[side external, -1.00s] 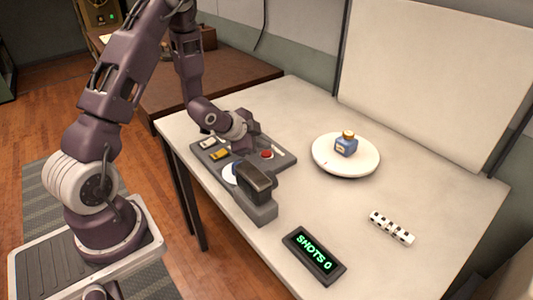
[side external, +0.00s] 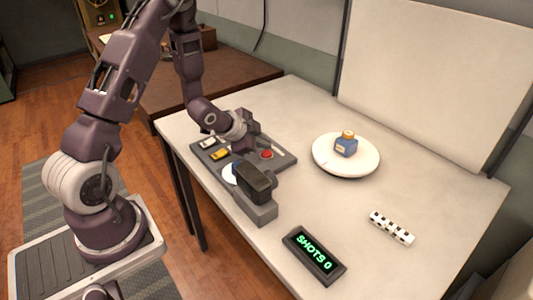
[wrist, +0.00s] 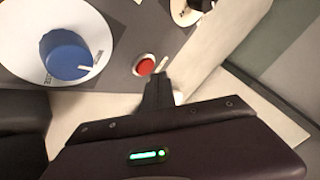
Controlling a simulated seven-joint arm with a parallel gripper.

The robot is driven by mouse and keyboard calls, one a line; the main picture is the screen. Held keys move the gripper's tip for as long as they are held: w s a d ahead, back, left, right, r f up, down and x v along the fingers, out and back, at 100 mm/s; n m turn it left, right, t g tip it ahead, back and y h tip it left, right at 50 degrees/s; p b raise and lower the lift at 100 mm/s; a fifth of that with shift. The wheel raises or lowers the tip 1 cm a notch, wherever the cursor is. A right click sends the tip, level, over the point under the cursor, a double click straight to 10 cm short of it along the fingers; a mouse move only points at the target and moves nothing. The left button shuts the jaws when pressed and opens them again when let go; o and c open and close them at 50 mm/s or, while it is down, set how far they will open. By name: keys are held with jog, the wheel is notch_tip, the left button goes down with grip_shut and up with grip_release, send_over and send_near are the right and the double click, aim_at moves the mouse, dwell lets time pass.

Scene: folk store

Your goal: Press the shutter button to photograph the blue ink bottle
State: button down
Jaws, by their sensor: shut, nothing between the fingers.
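The blue ink bottle (side external: 346,147) with an orange cap stands upright on a round white turntable (side external: 366,163). A dark boxy camera (side external: 256,181) stands at the near end of a grey control panel (side external: 213,168). A red button (side external: 267,154) sits on the panel; it also shows in the wrist view (wrist: 146,65), in a pale ring. My gripper (side external: 243,150) is shut and empty, over the panel to the left of the red button. In the wrist view, my fingertips (wrist: 158,80) show just below and right of the button. Whether they touch it cannot be told.
A blue knob (wrist: 64,54) on a white dial is left of the button in the wrist view. White (side external: 207,143) and yellow (side external: 220,154) controls sit on the panel. A display (side external: 314,256) reads "SHOTS 0".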

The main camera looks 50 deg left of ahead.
aim_at(264, 155)
jog(key=shift+f, duration=0.1)
dwell(0.6)
jog(key=shift+f, duration=0.3)
jog(key=shift+f, duration=0.45)
dwell(0.5)
jog(key=shift+r, duration=0.85)
jog(key=shift+r, duration=2.55)
